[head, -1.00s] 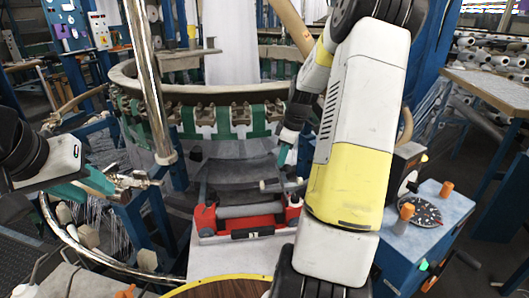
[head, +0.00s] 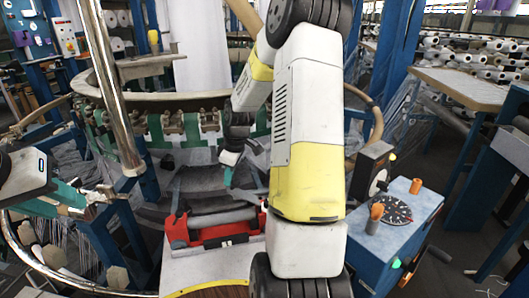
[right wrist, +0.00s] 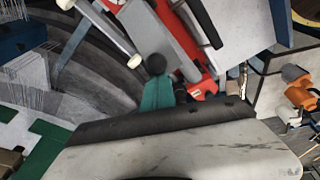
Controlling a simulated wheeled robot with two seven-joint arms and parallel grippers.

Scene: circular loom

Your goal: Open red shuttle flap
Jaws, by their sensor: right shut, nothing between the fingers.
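The red shuttle (head: 213,232) sits low in the middle of the head view, with a grey bar and a dark roller along its top. Its red body also shows at the top of the right wrist view (right wrist: 203,84), beside a grey panel (right wrist: 165,35). I cannot tell which part is the flap or how far it is open. My right gripper (head: 228,177) points down just behind the shuttle. Its teal fingers (right wrist: 158,93) are shut and empty, close to the shuttle; contact is unclear. My left gripper (head: 85,203) is off to the left, away from the shuttle.
The curved loom ring (head: 180,120) with green-and-white blocks runs behind the shuttle. A chrome post (head: 108,80) stands at the left. A blue cabinet (head: 390,240) with a dial and orange knobs stands at the right. My right arm covers the centre.

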